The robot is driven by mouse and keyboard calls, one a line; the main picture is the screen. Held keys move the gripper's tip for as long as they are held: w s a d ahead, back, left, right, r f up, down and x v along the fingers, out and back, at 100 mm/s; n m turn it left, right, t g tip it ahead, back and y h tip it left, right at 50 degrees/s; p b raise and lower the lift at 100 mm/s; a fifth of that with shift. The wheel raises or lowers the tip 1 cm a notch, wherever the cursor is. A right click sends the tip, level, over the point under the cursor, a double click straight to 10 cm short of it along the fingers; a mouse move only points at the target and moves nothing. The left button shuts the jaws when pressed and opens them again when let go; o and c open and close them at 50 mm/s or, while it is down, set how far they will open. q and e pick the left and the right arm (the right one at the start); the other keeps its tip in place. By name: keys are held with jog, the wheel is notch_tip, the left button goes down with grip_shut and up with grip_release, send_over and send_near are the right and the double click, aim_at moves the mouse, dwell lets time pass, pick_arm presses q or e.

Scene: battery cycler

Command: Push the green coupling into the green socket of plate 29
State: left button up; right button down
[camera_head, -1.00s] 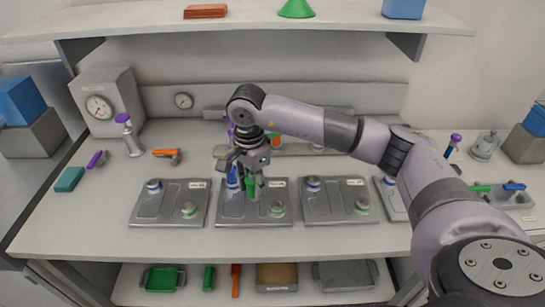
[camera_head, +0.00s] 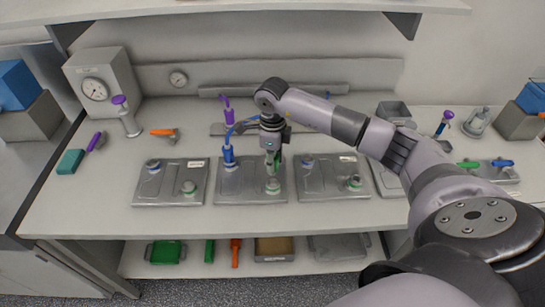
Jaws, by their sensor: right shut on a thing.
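My right gripper (camera_head: 272,152) points down over the middle plate and is shut on the green coupling (camera_head: 273,166), partly hidden between the fingers. The coupling is upright, just above or at the green-ringed socket (camera_head: 273,187) at the front right of the middle plate (camera_head: 240,193). I cannot tell whether it touches the socket. A blue coupling (camera_head: 228,155) stands upright at that plate's back left, with a blue hose rising from it. The plate labels are too small to read, so I cannot tell which is plate 29. My left gripper is not in view.
Similar plates stand to the left (camera_head: 155,192) and right (camera_head: 325,188), each with a blue-ringed and a green-ringed socket. A gauge box (camera_head: 95,90), an orange-handled valve (camera_head: 164,133) and a teal block (camera_head: 70,161) are at left. The front bench strip is clear.

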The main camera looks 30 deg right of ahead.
notch_tip(320, 180, down, 3)
jog(key=shift+f+b, duration=0.15)
jog(key=shift+b, duration=0.55)
jog(key=shift+f+b, duration=0.15)
jog(key=shift+b, duration=0.3)
jog(key=shift+f, duration=0.1)
